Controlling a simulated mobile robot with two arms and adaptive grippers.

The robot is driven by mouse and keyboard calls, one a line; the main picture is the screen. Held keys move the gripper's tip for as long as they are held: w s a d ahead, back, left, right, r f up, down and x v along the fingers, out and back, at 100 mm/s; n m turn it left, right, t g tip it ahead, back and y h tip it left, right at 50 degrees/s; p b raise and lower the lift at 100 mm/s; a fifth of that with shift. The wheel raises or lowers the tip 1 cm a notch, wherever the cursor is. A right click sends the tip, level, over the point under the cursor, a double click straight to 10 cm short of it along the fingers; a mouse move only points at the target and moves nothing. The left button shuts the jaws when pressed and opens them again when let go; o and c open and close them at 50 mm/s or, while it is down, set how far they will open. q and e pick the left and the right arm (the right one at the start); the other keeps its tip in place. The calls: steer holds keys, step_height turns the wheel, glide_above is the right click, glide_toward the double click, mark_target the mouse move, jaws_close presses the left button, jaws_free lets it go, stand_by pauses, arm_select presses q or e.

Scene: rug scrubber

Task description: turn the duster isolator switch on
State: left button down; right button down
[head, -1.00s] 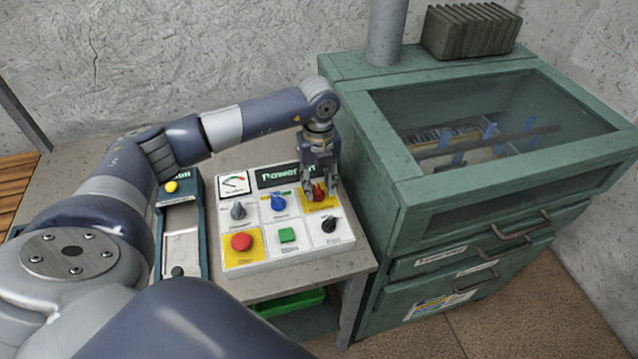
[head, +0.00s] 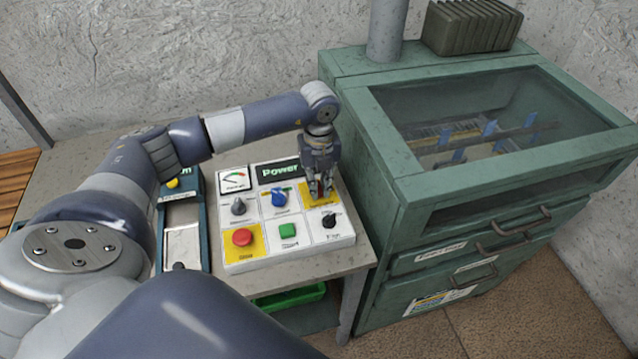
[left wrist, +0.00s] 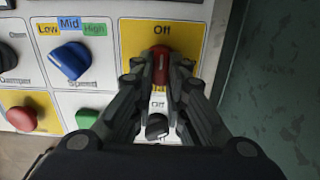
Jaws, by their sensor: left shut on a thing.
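The isolator switch is a red rotary knob (left wrist: 160,64) on a yellow plate (left wrist: 130,42) at the upper right of the white control panel (head: 240,265). In the left wrist view an "Off" label stands above it, and the knob's long side runs roughly up and down. My left gripper (head: 319,190) comes down from above onto the panel. Its fingers (left wrist: 160,70) are shut on the red knob, one on each side. In the head view the fingers hide most of the knob. My right gripper is not in view.
A blue speed knob (left wrist: 69,60) sits left of the switch, and a black knob (head: 329,221) just below it. A red button (head: 242,237) and a green button (head: 287,231) line the panel's lower row. The green cabinet (head: 350,130) stands close on the right.

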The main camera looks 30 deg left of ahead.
arm_select(q)
steer(key=shift+f+m+b, duration=0.1)
steer(key=shift+m+b, duration=0.5)
steer(key=shift+m, duration=0.1)
steer(key=shift+m+b, duration=0.6)
steer(key=shift+m, duration=0.2)
steer(key=m+b, duration=0.2)
steer(key=m, duration=0.1)
steer(key=shift+a+m+b, duration=0.2)
steer(key=shift+m+b, duration=0.1)
steer(key=m+b, duration=0.3)
steer(key=m, duration=0.1)
steer(key=shift+a, duration=0.2)
steer(key=m+b, duration=0.2)
steer(key=m, duration=0.2)
steer(key=shift+a+m, duration=0.15)
steer(key=shift+m, duration=0.15)
steer(key=shift+m+b, duration=0.65)
steer(key=shift+m, duration=0.55)
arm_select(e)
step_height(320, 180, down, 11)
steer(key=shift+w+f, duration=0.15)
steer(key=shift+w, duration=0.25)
arm_select(q)
steer(key=shift+a+r, duration=0.1)
steer(key=shift+r, duration=0.15)
steer(key=c, duration=1.6)
jaws_free()
steer(key=shift+f, duration=0.1)
